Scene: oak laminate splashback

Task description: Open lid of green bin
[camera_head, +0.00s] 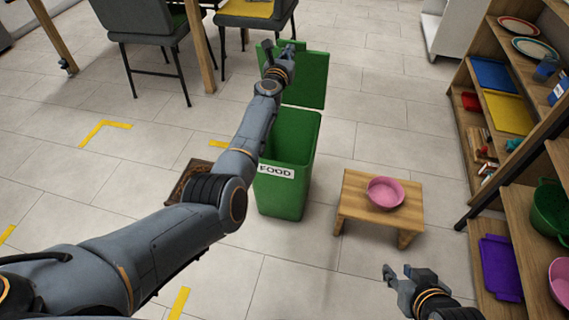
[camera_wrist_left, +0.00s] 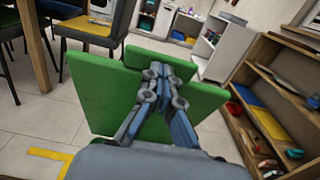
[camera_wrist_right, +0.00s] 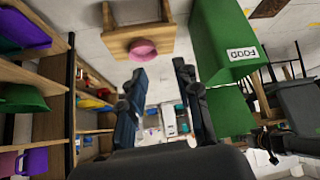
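The green bin (camera_head: 290,150) stands on the tiled floor with its top open and a FOOD label on its front. Its green lid (camera_head: 308,78) is raised behind the opening and also fills the middle of the left wrist view (camera_wrist_left: 95,90). My left gripper (camera_head: 282,52) is at the raised lid, reaching over the bin's left side. In the left wrist view its fingertips (camera_wrist_left: 157,72) meet in front of the lid; whether they touch it is unclear. My right gripper (camera_head: 405,272) is open and empty, in front of the bin and to its right. The bin also shows in the right wrist view (camera_wrist_right: 222,40).
A low wooden stool (camera_head: 358,208) with a pink bowl (camera_head: 385,192) stands right of the bin. Shelves (camera_head: 515,178) with dishes line the right side. Chairs (camera_head: 140,22) stand at the back left. A brown crate (camera_head: 190,180) is partly hidden behind my left arm.

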